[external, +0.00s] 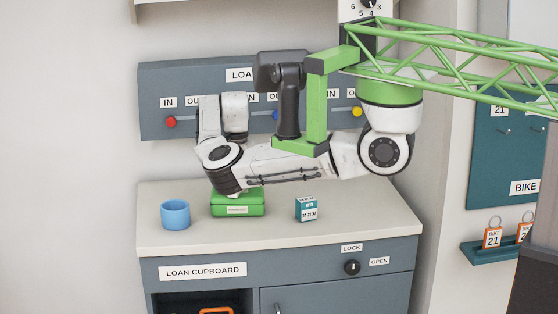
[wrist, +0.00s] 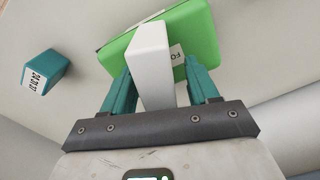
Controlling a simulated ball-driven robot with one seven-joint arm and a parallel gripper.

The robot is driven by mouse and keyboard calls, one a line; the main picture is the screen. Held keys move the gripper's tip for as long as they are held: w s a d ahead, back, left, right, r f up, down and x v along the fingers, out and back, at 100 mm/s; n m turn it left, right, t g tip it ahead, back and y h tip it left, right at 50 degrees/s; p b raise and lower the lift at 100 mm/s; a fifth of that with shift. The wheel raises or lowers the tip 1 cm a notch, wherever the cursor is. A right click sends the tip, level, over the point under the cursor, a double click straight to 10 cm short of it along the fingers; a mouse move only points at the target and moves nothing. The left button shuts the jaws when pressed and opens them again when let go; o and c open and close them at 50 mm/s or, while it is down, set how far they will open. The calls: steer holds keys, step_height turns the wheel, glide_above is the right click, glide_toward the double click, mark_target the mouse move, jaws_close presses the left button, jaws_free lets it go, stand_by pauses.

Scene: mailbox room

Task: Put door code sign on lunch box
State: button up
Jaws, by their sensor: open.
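The lunch box seems to be the green box (external: 238,209) on the counter; it also fills the top of the wrist view (wrist: 203,40), with a partly hidden label. A plain white block (wrist: 152,65), likely the door code sign seen from its blank side, is between my gripper's (wrist: 157,72) two teal fingers, over the green box. The fingers are open on either side of it. I cannot tell whether the block touches the lid. In the external view my gripper (external: 228,182) is just above the green box and its wrist hides the block.
A blue cup (external: 175,214) stands left of the green box. A small teal block with numbers (external: 306,209) stands to the right; it also shows in the wrist view (wrist: 46,70). The grey key panel (external: 155,92) is on the wall behind. The counter's right end is clear.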

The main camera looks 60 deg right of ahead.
steer(key=shift+r, duration=0.1)
step_height(320, 180, up, 12)
steer(key=shift+r+b, duration=0.1)
steer(key=shift+b, duration=0.55)
